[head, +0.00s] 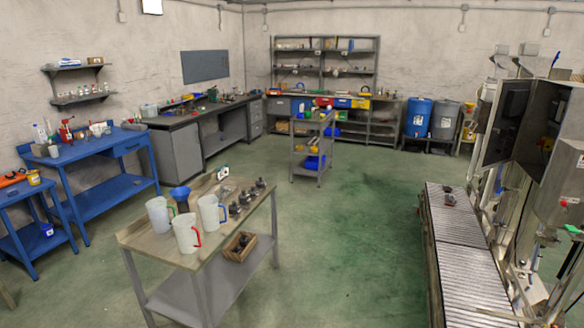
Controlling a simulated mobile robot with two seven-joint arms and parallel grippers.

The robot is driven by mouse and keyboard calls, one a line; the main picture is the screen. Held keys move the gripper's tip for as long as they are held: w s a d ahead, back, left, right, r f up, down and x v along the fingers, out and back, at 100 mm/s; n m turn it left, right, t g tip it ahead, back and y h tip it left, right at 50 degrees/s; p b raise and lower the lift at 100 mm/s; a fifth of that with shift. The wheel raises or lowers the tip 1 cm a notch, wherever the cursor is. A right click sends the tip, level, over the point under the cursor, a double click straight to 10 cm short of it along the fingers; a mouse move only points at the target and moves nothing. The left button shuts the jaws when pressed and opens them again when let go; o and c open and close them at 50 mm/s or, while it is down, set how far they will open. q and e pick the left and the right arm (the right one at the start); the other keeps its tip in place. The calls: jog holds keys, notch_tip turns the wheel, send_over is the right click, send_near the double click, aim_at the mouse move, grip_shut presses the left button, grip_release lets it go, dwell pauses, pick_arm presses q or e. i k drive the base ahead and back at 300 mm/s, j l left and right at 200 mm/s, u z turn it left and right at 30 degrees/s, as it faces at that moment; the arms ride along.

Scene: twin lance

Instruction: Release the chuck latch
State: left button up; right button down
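I cannot make out a chuck latch in the head view. A grey machine (571,165) with an open metal cabinet stands at the right edge, with pipes and thin metal rods on its near side. A roller conveyor (460,245) runs along its left side. A small dark metal part (449,198) lies on the far half of the rollers; it is too small to identify. Neither of my grippers shows in this view.
A wooden-topped bench (152,243) at left front carries white jugs (187,233), a blue funnel (180,193) and several dark metal parts. Blue tables (90,149) line the left wall. A grey trolley (312,130) stands mid-room. Green floor (345,235) between bench and conveyor is clear.

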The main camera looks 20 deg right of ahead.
aim_at(563, 203)
jog(key=i+l+z, duration=0.15)
jog(key=i+z, duration=0.25)
jog(key=i+l+z, duration=0.1)
jog(key=i+z, duration=0.35)
jog(key=i+j+z, duration=0.1)
jog(key=i+z, duration=0.3)
jog(key=i+l+z, duration=0.2)
jog(key=i, duration=0.2)
jog(key=i+l+z, duration=0.2)
jog(key=i, duration=0.25)
jog(key=i+l+z, duration=0.1)
jog(key=i+z, duration=0.15)
jog(key=i, duration=0.15)
jog(key=i+l, duration=0.2)
jog(key=i+j+u, duration=0.05)
